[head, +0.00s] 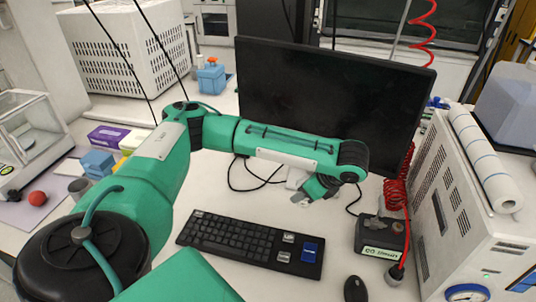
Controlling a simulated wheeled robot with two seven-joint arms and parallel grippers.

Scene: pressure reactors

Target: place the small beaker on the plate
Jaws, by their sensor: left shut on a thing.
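My left arm reaches in from the left, and its gripper (303,197) is low over the desk in front of the monitor, behind the keyboard. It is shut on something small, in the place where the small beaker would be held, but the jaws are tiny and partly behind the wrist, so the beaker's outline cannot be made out. No plate shows clearly. A low black device with a green label (381,236) stands to the right of the gripper, apart from it. My right gripper is not in view.
A black keyboard (240,243) lies in front of the gripper. The monitor (325,95) stands close behind my forearm. A coiled red hose (397,190) hangs by the black device. A white instrument (455,205) bounds the right. A glass-sided balance (30,135) stands far left.

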